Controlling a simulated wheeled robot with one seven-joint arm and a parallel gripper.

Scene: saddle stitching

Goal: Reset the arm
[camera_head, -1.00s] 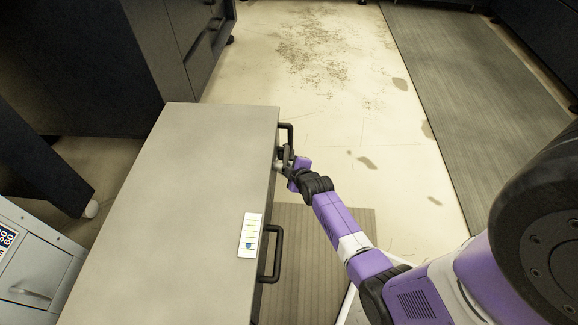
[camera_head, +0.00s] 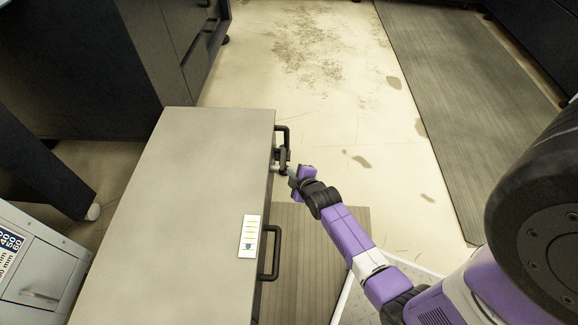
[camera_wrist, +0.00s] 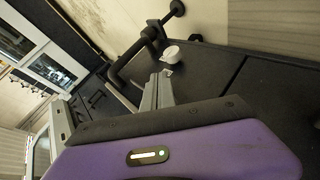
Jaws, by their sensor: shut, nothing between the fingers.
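My purple arm reaches from the lower right to the right side of a grey-topped cabinet (camera_head: 185,200). My gripper (camera_head: 286,170) is shut and empty beside the cabinet's upper black handle (camera_head: 287,138). In the wrist view the grey fingers (camera_wrist: 157,93) lie together, close to the dark front, with the black handle (camera_wrist: 145,48) and a small white round part (camera_wrist: 171,53) beyond them. I cannot tell whether the fingertips touch the handle or front.
A lower black handle (camera_head: 275,255) sticks out nearer to me. A labelled card (camera_head: 249,236) lies on the cabinet top. Dark cabinets (camera_head: 90,60) stand at the upper left, and a light grey machine (camera_head: 35,265) at the lower left. The floor (camera_head: 340,120) to the right is open.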

